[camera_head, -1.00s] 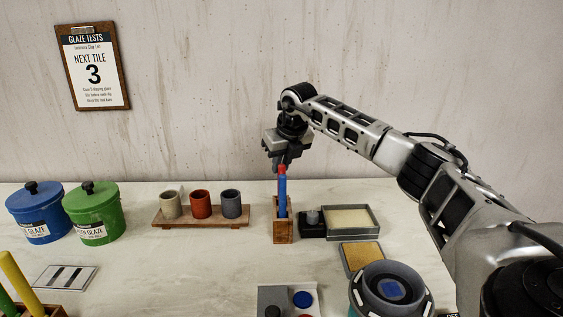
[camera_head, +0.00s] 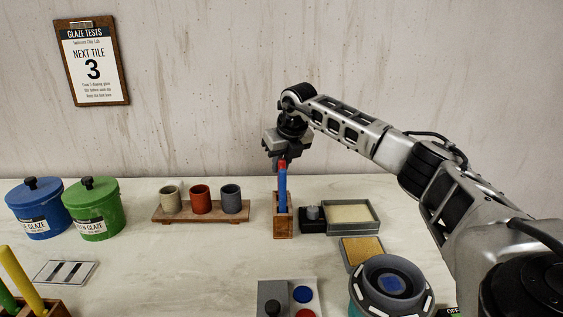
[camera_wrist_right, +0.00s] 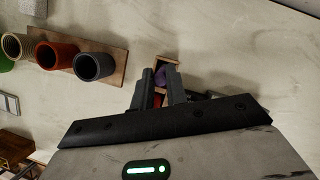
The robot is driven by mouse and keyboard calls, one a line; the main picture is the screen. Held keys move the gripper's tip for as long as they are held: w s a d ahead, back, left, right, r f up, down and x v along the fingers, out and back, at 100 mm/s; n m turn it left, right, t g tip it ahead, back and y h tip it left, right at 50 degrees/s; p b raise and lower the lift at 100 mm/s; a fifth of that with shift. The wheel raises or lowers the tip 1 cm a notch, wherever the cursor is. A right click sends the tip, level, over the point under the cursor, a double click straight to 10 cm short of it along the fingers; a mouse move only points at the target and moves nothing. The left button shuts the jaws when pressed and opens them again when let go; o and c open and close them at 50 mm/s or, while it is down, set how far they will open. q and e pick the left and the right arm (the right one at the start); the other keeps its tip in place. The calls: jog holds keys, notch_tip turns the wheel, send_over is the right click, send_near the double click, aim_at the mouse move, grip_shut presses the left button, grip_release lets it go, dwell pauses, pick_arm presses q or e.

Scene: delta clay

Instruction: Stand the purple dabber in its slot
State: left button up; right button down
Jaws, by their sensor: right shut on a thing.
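The wooden holder (camera_head: 283,229) stands upright on the table. A blue dabber (camera_head: 282,190) stands in it, with a red top (camera_head: 282,166) showing above it. My right gripper (camera_head: 280,161) is right over the holder, fingers pointing down, partly hidden behind the red top. In the right wrist view a rounded purple end, which I take as the purple dabber (camera_wrist_right: 160,75), shows between the fingertips at the holder's opening. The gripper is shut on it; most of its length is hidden. Whether its foot is in a slot cannot be seen. My left gripper is out of view.
A wooden board (camera_head: 180,216) with three cups is left of the holder. A dark block (camera_head: 312,224) and a shallow tray (camera_head: 352,216) stand close on its right. Blue and green pots (camera_head: 92,212) are further left.

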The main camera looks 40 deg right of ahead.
dwell(0.4)
jog(key=c, duration=1.3)
grip_release()
notch_tip(320, 180, up, 3)
jog(key=shift+f+p, duration=0.2)
jog(key=shift+p, duration=1.05)
notch_tip(320, 180, up, 4)
jog(key=p, duration=0.4)
jog(key=shift+r, duration=0.2)
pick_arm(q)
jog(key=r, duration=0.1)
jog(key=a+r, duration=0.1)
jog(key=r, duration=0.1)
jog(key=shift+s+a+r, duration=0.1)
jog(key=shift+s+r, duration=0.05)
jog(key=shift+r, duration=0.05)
